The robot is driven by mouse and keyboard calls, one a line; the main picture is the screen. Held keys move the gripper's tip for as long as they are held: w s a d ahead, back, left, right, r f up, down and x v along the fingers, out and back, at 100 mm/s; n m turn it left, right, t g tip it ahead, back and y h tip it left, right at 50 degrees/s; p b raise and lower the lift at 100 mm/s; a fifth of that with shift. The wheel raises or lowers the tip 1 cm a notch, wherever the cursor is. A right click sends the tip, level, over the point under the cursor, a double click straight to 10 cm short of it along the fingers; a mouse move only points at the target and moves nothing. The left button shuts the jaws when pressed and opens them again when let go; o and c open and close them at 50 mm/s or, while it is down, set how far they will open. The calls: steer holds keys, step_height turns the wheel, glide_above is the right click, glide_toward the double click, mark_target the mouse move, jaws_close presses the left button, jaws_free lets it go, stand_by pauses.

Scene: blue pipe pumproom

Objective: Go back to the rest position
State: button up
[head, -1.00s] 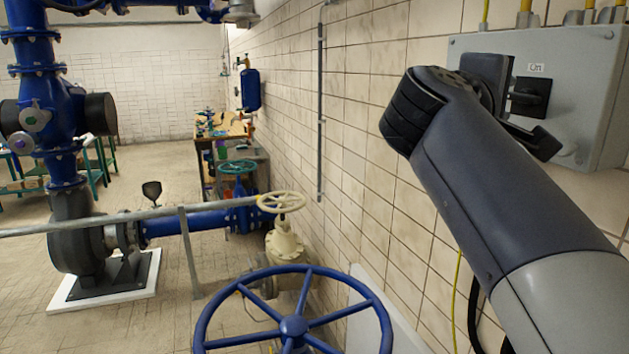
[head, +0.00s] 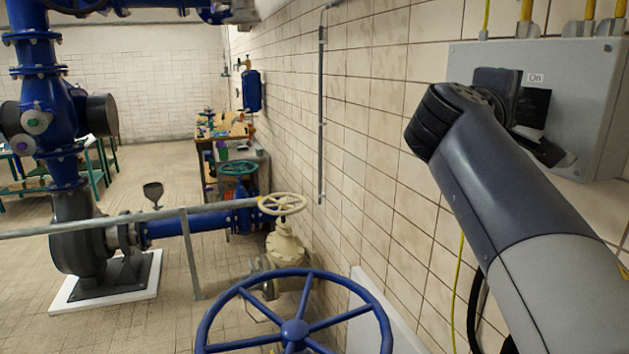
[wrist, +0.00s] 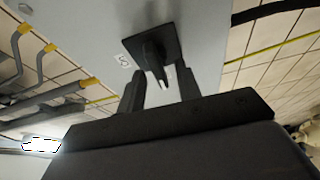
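My gripper (wrist: 161,82) is open in the wrist view, its two dark fingers apart with nothing clamped between them. Ahead of it is a black rotary switch (wrist: 150,35), whose handle points toward the gap between the fingertips. I cannot tell whether the handle tip lies between the fingers. In the head view, the grey switch box (head: 587,75) is on the right wall with an "On" label (head: 535,78). My dark arm reaches up to it, and my wrist hides part of the switch and most of the gripper.
A blue handwheel (head: 295,328) stands low in front, with a cream valve wheel (head: 283,204) behind it. A metal railing (head: 190,250) crosses on the left before a blue pump. The tiled wall runs close along the right. Open floor shows at the left.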

steer(key=b+v, duration=0.4)
steer(key=v, duration=0.6)
steer(key=w+d+m+h+p, duration=0.1)
steer(key=w+d+m+h, duration=0.1)
steer(key=w+d+m, duration=0.4)
steer(key=shift+w+d+m+t, duration=0.3)
steer(key=shift+w+d, duration=0.2)
steer(key=shift+d, duration=0.35)
steer(key=shift+r, duration=0.2)
stand_by(0.4)
steer(key=shift+f, duration=0.15)
